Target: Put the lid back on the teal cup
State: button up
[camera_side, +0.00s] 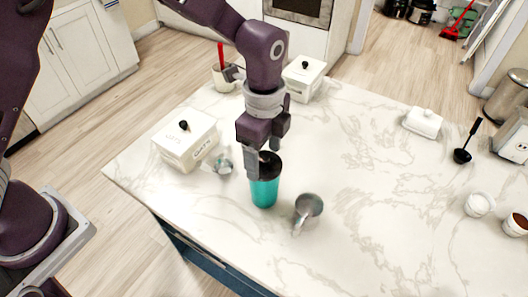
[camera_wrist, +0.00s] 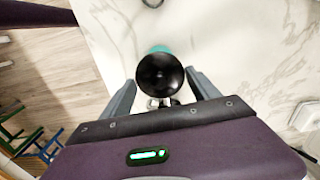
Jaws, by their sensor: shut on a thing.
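The teal cup (camera_side: 265,192) stands upright near the front edge of the marble counter. Its black lid (camera_side: 270,167) is at the cup's top, level or nearly so. My gripper (camera_side: 262,162) points down over the cup and is shut on the lid, with a finger hiding part of the lid's left side. In the wrist view, the round black lid (camera_wrist: 160,75) lies between my fingers, and a sliver of the teal cup (camera_wrist: 160,48) shows behind it. I cannot tell whether the lid is fully seated on the rim.
A metal mug (camera_side: 308,207) stands close right of the cup. A small metal item (camera_side: 223,164) and a white canister (camera_side: 187,142) are to the left. Another canister (camera_side: 304,77) stands behind. A white butter dish (camera_side: 422,124) is far right. The counter's middle right is clear.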

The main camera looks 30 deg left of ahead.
dwell(0.4)
jog(key=o, duration=1.4)
jog(key=shift+o, duration=0.5)
jog(key=shift+r, duration=3.5)
jog(key=shift+c, duration=0.2)
grip_shut()
